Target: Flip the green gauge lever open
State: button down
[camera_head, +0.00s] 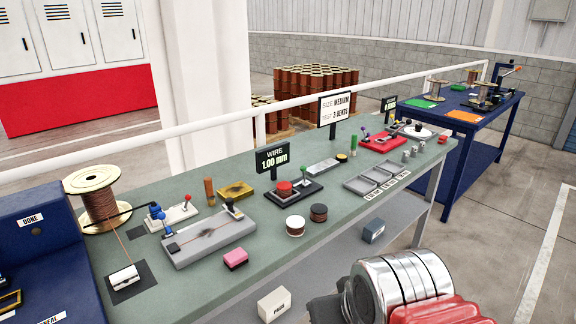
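A small green-knobbed lever (303,169) stands up from a black gauge base (310,191) on the green bench top. A red round part (284,186) sits on the same base, just left of the lever. The lever looks roughly upright, but it is too small to tell its exact setting. My gripper is not in view; a silver and red part of my own arm fills the lower right, well in front of the bench and apart from the lever.
The wire sign (272,157) stands behind the gauge. A white rail (215,123) runs behind the bench.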

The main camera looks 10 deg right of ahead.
aim_at(304, 168)
jog(key=u, duration=0.25)
jog(key=i, duration=1.5)
jog(key=z, duration=0.4)
